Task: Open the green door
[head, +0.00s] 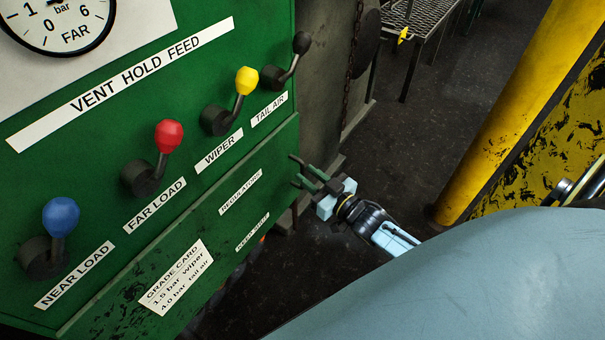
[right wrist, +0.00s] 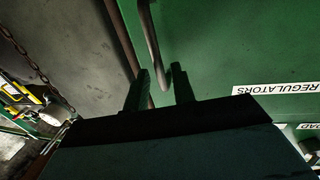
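The green door (head: 225,210) is the lower panel of the green cabinet, with labels reading "REGULATORS" and "KEEP SHUT". It looks shut. My right gripper (head: 294,170) is just off the door's right edge, its fingers pointing toward the cabinet. The fingers are open. In the right wrist view the door (right wrist: 230,50) fills the right side, and a thin dark curved bar (right wrist: 149,35), probably its handle, reaches down toward the gap between the fingers (right wrist: 160,72). I cannot tell whether they touch it. My left gripper is not in view.
Above the door are blue (head: 60,216), red (head: 169,136), yellow (head: 246,80) and black (head: 302,42) levers. A chain (head: 354,45) hangs on the grey wall beyond. A yellow post (head: 500,110) stands to the right. Dark floor (head: 400,150) between is clear.

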